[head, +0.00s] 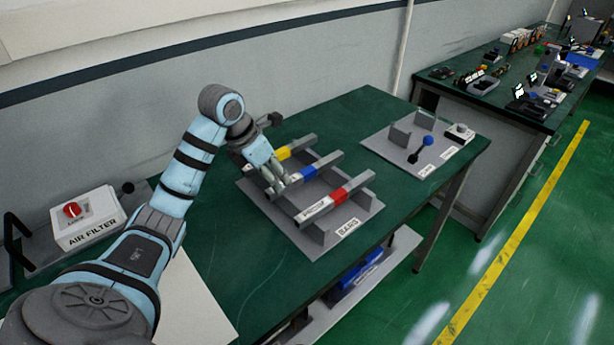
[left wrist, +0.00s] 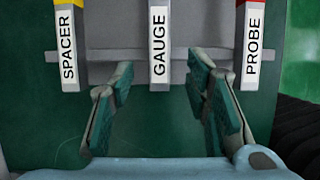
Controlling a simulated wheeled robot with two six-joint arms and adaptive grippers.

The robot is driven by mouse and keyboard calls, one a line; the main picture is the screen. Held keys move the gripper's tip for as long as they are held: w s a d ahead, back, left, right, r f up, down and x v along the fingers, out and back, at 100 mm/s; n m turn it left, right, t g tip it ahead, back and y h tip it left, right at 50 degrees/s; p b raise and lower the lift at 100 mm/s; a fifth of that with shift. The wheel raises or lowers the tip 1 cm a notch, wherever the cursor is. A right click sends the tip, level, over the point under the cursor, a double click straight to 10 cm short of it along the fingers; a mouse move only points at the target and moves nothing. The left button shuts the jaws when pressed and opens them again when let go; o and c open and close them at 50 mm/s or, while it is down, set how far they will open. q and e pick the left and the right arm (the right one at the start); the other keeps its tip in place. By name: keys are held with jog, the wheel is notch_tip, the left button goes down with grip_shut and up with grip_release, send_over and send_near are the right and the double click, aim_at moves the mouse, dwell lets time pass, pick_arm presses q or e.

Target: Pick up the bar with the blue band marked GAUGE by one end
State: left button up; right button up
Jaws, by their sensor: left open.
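The GAUGE bar (head: 309,173) with its blue band rests on the grey rack (head: 364,216), between the yellow-banded bar (head: 297,148) and the red-banded bar (head: 338,195). In the left wrist view the GAUGE bar (left wrist: 159,50) shows its labelled end at the top middle, with the SPACER bar (left wrist: 68,48) to its left and the PROBE bar (left wrist: 252,48) to its right. My left gripper (head: 276,186) is over the near end of the GAUGE bar. In the left wrist view its fingers (left wrist: 160,82) are open, spread either side of that end, with nothing between them gripped. My right gripper is not in view.
A second grey plate (head: 377,146) with a blue-knobbed lever (head: 421,148) lies to the right on the green table. An AIR FILTER box (head: 86,219) with a red knob stands at the left. Bare table lies in front of the rack.

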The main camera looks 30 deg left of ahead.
pick_arm(q)
jog(key=x, duration=0.4)
jog(key=shift+w+f, duration=0.3)
jog(key=shift+s, duration=0.2)
jog(key=shift+r, duration=0.1)
jog(key=shift+c, duration=1.4)
grip_shut()
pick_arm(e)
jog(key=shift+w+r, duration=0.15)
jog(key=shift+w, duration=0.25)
